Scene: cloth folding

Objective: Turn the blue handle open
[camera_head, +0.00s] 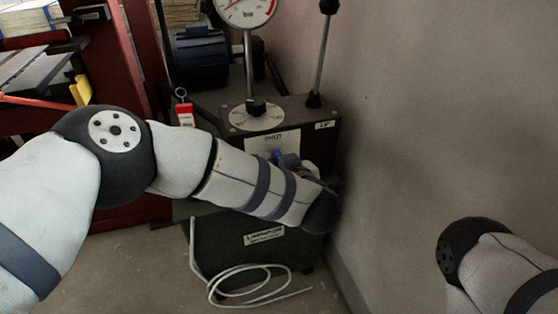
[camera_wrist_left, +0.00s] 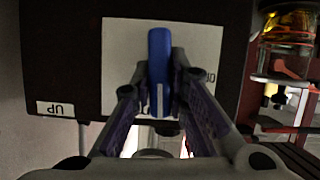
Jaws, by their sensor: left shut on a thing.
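The blue handle (camera_wrist_left: 159,48) is a narrow upright bar in front of a white label plate on a dark panel in the left wrist view. My left gripper (camera_wrist_left: 159,82) is shut on its lower part, one finger on each side. In the head view my left arm reaches across to the front of the dark machine (camera_head: 325,140). There, a small bit of the blue handle (camera_head: 277,156) shows above my forearm, and the gripper is mostly hidden. My right gripper is out of view; only part of my right arm shows at lower right.
A round pressure gauge (camera_head: 246,8) and a black-knobbed lever (camera_head: 321,55) stand on the machine top. A coiled white hose (camera_head: 245,285) lies on the floor below. A bare wall (camera_head: 420,120) is close on the right; a red rack (camera_head: 130,60) stands left.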

